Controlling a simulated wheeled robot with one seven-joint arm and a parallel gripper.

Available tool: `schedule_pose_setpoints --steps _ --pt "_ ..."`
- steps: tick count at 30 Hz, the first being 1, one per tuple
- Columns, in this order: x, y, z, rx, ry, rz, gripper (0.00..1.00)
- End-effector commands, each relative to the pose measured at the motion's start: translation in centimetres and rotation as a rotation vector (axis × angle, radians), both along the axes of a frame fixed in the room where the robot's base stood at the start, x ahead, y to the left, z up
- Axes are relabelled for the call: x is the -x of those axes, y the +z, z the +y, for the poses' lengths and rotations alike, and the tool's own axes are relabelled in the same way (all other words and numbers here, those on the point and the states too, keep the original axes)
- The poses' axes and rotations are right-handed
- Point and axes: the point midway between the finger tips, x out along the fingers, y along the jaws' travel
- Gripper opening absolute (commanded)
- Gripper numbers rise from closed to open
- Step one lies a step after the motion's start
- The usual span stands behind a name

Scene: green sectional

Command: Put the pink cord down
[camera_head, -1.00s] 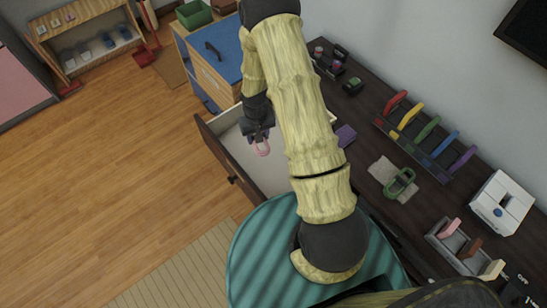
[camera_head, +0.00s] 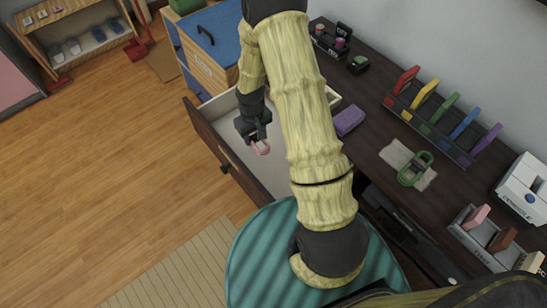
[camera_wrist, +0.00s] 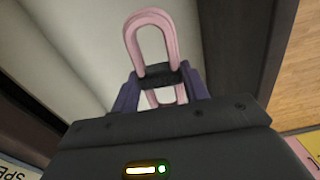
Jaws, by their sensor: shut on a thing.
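The pink cord (camera_head: 260,148) is a pale pink loop in the grip of my gripper (camera_head: 257,138). In the wrist view the loop of the pink cord (camera_wrist: 150,38) stands out beyond the fingers, and my gripper (camera_wrist: 160,85) is shut on its lower part. In the head view my gripper hangs over the open drawer (camera_head: 208,131), which has a pale inside and a dark front. I cannot tell how far the cord is above the drawer floor. Part of the drawer is hidden behind my arm.
A purple block (camera_head: 349,120) lies on the dark desk (camera_head: 385,125) beside the drawer. A green clip (camera_head: 414,169) rests on a grey cloth. A rack of coloured handles (camera_head: 430,118) stands against the wall. A blue-topped cabinet (camera_head: 215,50) is behind the drawer. Wooden floor is free at left.

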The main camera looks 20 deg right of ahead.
Motion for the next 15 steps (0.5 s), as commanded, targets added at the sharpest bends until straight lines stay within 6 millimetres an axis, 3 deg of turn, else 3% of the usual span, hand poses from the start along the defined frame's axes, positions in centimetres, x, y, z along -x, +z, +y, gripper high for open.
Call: schedule_pose_setpoints --steps 1,6,15 --pt "0.0 -1.9 0.0 0.0 0.017 -0.002 0.18" --pt "0.0 -3.7 0.1 0.0 0.069 -0.002 0.18" --pt "0.1 -3.7 0.1 0.002 0.093 -0.002 0.18"
